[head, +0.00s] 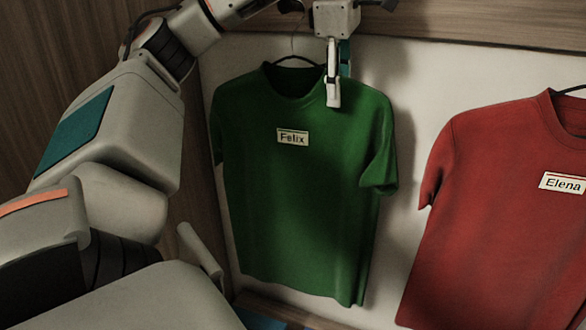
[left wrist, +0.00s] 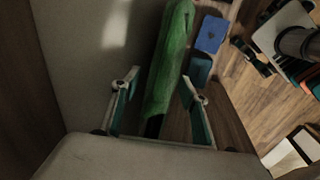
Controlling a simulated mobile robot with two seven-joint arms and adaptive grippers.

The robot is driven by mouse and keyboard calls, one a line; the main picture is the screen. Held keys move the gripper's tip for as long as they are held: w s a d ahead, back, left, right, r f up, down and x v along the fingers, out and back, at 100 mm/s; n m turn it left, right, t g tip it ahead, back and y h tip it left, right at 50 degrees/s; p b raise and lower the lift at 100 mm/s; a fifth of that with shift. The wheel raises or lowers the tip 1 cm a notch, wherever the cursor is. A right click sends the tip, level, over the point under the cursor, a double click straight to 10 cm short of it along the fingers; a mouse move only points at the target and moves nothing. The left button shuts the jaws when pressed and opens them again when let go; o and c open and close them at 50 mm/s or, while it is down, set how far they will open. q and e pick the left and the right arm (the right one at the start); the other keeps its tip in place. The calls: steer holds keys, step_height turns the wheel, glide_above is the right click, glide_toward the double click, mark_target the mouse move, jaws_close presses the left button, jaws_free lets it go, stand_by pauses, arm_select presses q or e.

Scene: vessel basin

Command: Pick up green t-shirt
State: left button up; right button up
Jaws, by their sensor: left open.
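The green t-shirt (head: 300,190) hangs on a dark hanger against a pale panel in the head view, with a name label "Felix" (head: 293,138) on its chest. My left gripper (head: 338,90) is at the shirt's right shoulder, beside the collar, pointing down. In the left wrist view the open fingers of my left gripper (left wrist: 160,80) stand on both sides of the green t-shirt (left wrist: 172,55), seen edge-on from above. The shirt's edge lies between them, and I cannot tell whether either finger touches it. My right gripper is not in view.
A red t-shirt (head: 500,180) labelled "Elena" hangs to the right, with a gap of bare panel between the shirts. A wooden wall stands at the left. Below, the left wrist view shows a blue box (left wrist: 211,35) and a wooden floor (left wrist: 260,90).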

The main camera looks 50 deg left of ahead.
arm_select(q)
steer(key=shift+c, duration=0.3)
jaws_close()
steer(key=shift+r, duration=0.2)
